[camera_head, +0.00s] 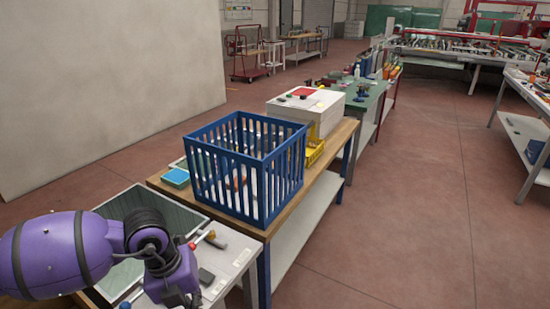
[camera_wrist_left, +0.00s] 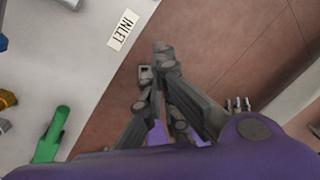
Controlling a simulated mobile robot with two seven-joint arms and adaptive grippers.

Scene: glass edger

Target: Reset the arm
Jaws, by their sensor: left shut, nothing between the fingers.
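My purple left arm (camera_head: 60,252) comes in from the left in the head view and bends down over the near end of the bench. My left gripper is mostly cut off at the bottom of that view. In the left wrist view my left gripper (camera_wrist_left: 154,62) is shut and empty, with its fingers over the reddish floor beside a pale surface. My right gripper is in neither view.
A blue slatted crate (camera_head: 262,201) stands on the wooden-topped bench, just beyond my left arm. A white box (camera_head: 318,108) stands behind it. The pale surface carries an INLET label (camera_wrist_left: 122,30) and a green tool (camera_wrist_left: 50,136). The floor (camera_head: 415,220) at right is clear.

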